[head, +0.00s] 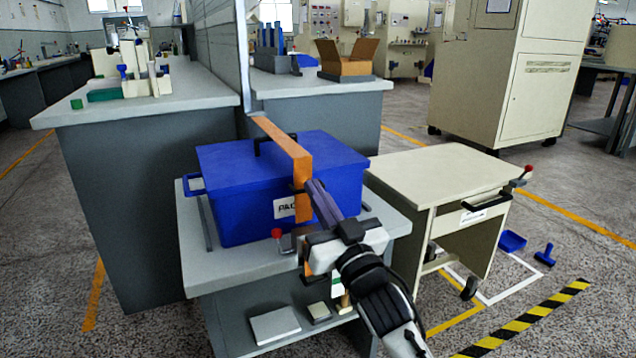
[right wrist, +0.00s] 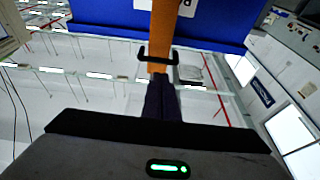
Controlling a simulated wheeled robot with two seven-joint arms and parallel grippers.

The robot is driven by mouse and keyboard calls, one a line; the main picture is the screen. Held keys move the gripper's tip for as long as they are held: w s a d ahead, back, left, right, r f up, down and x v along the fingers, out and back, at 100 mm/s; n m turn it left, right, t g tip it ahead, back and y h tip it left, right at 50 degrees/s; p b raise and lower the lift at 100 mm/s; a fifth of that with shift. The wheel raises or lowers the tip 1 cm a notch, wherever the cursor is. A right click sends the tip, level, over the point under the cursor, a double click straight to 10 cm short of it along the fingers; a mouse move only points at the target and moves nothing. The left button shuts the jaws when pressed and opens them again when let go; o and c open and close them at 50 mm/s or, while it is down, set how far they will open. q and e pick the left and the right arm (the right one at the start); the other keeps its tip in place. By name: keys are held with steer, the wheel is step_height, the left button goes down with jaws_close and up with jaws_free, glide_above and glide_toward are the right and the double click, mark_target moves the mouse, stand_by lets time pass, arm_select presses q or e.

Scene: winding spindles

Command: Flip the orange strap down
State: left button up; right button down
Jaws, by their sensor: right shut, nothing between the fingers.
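A blue lidded box (head: 236,210) sits on a grey bench. The orange strap (head: 284,136) runs across its lid from back to front and hangs down the front face, beside a white label (head: 285,208). The strap also shows at the top of the right wrist view (right wrist: 164,28), with a black loop (right wrist: 157,53) across it. My right gripper (head: 312,186) is shut and empty, its dark fingers at the front part of the strap, covering some of it. Whether they touch it I cannot tell. My left gripper is out of view.
A red-knobbed lever (head: 277,234) stands on the grey bench (head: 200,274) before the box. A beige cart (head: 440,176) is close on the right. A grey counter (head: 150,120) is behind on the left. A blue dustpan (head: 511,241) lies on the floor.

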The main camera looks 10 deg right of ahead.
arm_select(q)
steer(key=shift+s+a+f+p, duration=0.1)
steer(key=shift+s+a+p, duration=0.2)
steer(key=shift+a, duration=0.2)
arm_select(e)
steer(key=s+d+f, duration=0.1)
steer(key=s+f, duration=0.4)
steer(key=s, duration=0.1)
steer(key=shift+s+d+f, duration=0.25)
steer(key=shift+s+f, duration=0.05)
steer(key=shift+s, duration=0.05)
